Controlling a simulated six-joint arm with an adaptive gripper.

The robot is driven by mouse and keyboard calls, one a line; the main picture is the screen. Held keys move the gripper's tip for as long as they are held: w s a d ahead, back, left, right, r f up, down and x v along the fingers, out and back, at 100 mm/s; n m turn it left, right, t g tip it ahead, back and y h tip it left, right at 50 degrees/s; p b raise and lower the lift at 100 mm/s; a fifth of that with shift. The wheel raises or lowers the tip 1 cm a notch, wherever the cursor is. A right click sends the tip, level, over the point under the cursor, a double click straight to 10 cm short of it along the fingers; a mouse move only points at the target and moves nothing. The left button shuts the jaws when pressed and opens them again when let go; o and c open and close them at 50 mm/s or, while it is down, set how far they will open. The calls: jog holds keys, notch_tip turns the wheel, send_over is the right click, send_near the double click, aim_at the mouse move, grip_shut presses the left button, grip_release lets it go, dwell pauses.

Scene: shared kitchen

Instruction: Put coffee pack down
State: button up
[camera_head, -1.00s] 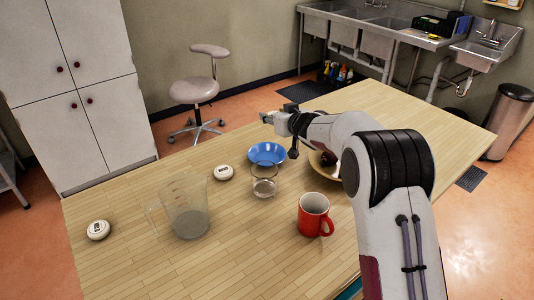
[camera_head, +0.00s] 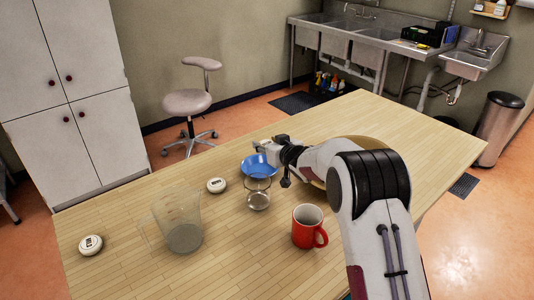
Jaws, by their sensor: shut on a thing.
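My gripper (camera_head: 260,146) is over the far side of the table, just above the back rim of the blue bowl (camera_head: 254,168). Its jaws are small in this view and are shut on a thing. What they hold, taken as the coffee pack, is too small and too covered by the gripper to make out. No coffee pack shows elsewhere on the table (camera_head: 110,200).
A glass jar (camera_head: 258,200) stands just in front of the blue bowl. A red mug (camera_head: 308,228), a clear measuring jug (camera_head: 180,225) and two round white timers (camera_head: 216,185) (camera_head: 91,245) stand nearby. My arm partly covers a tan bowl (camera_head: 366,142). The far right tabletop is clear.

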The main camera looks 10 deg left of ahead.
jog(key=shift+f, duration=1.85)
jog(key=shift+f, duration=0.6)
jog(key=o, duration=0.9)
jog(key=shift+r, duration=0.15)
jog(key=shift+r, duration=0.5)
jog(key=shift+v, duration=3.75)
